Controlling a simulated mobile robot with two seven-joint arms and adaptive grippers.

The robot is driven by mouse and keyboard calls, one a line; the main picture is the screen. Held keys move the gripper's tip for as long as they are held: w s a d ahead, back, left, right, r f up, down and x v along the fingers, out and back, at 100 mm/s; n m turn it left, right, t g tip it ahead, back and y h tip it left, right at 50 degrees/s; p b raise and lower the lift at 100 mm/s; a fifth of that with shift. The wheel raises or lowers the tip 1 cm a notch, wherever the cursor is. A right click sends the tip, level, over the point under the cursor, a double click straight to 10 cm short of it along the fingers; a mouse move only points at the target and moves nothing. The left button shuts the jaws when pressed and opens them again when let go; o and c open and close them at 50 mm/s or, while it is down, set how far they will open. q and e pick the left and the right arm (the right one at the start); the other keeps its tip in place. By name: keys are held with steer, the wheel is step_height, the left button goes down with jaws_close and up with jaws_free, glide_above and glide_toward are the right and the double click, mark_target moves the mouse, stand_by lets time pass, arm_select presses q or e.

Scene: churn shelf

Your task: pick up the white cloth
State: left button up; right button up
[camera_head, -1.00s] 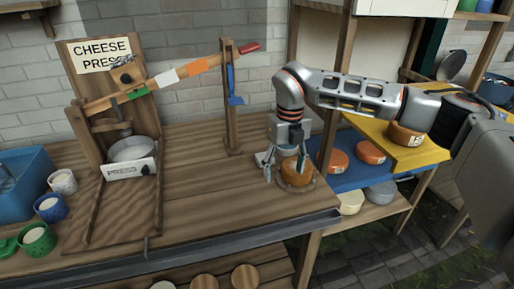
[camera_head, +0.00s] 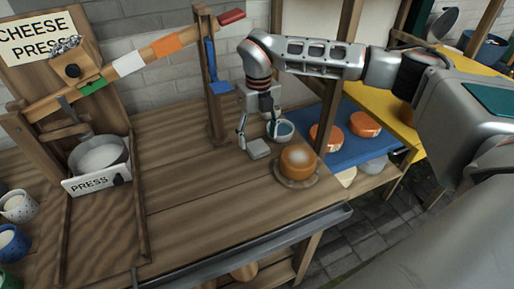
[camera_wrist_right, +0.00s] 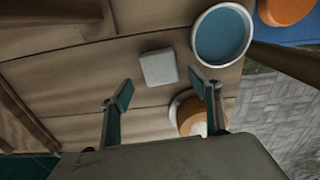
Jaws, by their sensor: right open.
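The white cloth (camera_head: 258,149) is a small, pale, folded square lying flat on the wooden bench. It also shows in the right wrist view (camera_wrist_right: 158,67), just beyond the fingertips. My right gripper (camera_head: 258,138) is open and empty above the bench, with its fingers pointing down around the cloth's area. In the right wrist view its two fingers (camera_wrist_right: 164,90) are spread apart, and the cloth lies past the gap between them, apart from both. How high the fingers are above the cloth is hard to tell. My left gripper is not in view.
A blue-lined, white-rimmed bowl (camera_wrist_right: 222,36) stands close beside the cloth. An orange cheese (camera_head: 298,162) sits on a round board near the bench's right edge. The cheese press pot (camera_head: 99,157) is at left. A wooden post (camera_head: 211,80) rises behind. The bench middle is clear.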

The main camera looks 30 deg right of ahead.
mark_target(259, 147)
steer(key=f, duration=0.3)
steer(key=shift+s+f, duration=0.2)
steer(key=shift+f, duration=0.1)
steer(key=shift+w+f, duration=0.1)
steer(key=shift+f, duration=0.05)
steer(key=c, duration=1)
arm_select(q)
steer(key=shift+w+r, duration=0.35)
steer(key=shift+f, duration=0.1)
arm_select(e)
steer(key=shift+r, duration=0.7)
arm_select(q)
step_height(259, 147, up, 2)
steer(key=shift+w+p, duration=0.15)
steer(key=shift+p, duration=0.65)
arm_select(e)
step_height(259, 147, up, 27)
steer(key=shift+f, duration=0.15)
steer(key=shift+o, duration=0.7)
